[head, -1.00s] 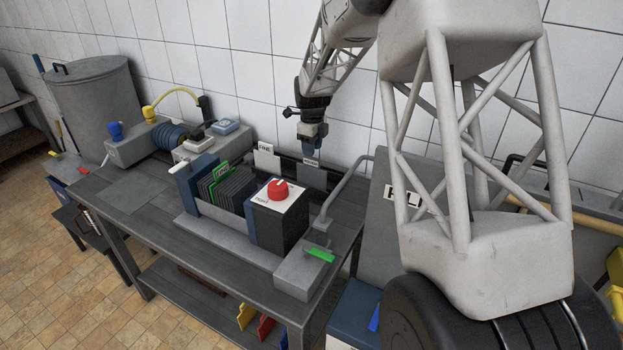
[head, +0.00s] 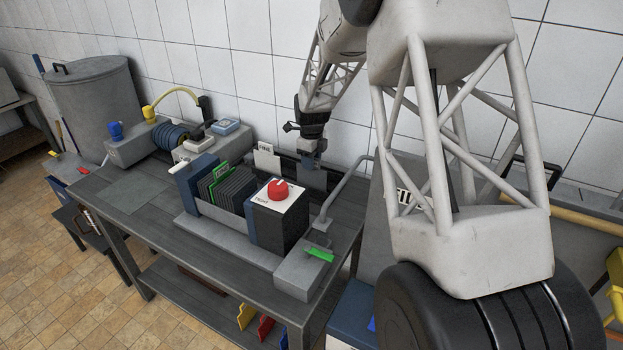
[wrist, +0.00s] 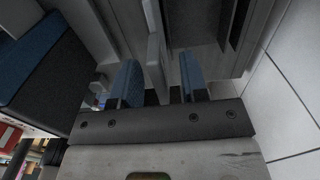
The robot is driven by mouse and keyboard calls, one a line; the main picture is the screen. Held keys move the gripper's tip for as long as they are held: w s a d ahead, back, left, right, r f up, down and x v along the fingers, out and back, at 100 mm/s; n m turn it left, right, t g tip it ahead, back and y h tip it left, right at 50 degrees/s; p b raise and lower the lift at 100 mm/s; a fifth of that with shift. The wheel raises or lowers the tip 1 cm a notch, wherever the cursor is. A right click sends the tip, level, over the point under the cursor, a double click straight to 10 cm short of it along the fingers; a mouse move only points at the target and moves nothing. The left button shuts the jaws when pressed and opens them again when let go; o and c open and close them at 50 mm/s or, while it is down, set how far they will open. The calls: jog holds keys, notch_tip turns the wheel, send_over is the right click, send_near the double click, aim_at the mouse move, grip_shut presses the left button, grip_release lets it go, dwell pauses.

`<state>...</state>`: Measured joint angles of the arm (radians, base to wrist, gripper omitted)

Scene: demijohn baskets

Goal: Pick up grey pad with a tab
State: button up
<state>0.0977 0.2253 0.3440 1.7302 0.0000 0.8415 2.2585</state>
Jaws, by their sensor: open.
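The grey pad with a tab (head: 312,179) stands upright at the back of the bench, near the wall. My gripper (head: 313,157) is directly over its top edge and hides the tab. In the wrist view, the blue fingers of my gripper (wrist: 161,78) are open, one on each side of a thin upright grey plate (wrist: 155,55), which appears to be the pad. A gap shows on the right side of the plate; the left finger is closer to it.
A second plate with a pale tab (head: 266,161) stands left of the pad. In front are a rack of dark plates (head: 236,187) and a box with a red knob (head: 279,189). A bent grey pipe (head: 345,188) rises to the right.

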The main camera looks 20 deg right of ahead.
dwell(0.4)
grip_shut()
jog(key=shift+r, duration=0.1)
jog(key=shift+r, duration=4.95)
